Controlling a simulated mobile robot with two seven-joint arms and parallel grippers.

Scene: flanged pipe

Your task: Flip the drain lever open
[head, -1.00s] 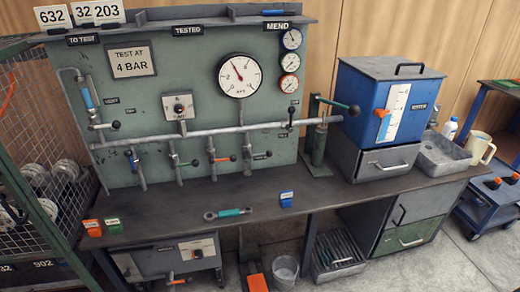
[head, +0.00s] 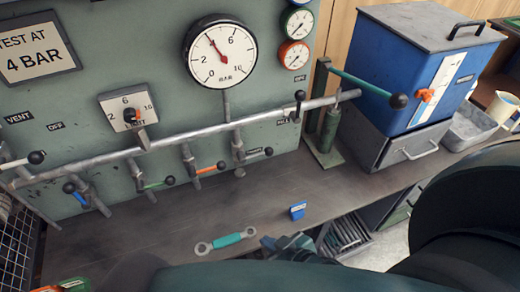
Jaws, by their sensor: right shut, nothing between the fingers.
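Several small levers hang from the grey pipe (head: 200,134) on the green test panel. I cannot read which label marks the drain. My right gripper (head: 286,246) is shut and empty, low at the bench's front edge, well below and apart from the levers. My arm hides part of it. My left gripper is not in view.
A teal-handled wrench (head: 228,240) and a small blue block (head: 298,210) lie on the bench (head: 170,222) near my right gripper. A green stand with a long lever (head: 365,87) and a blue box (head: 420,65) stand at the right. The bench below the levers is mostly clear.

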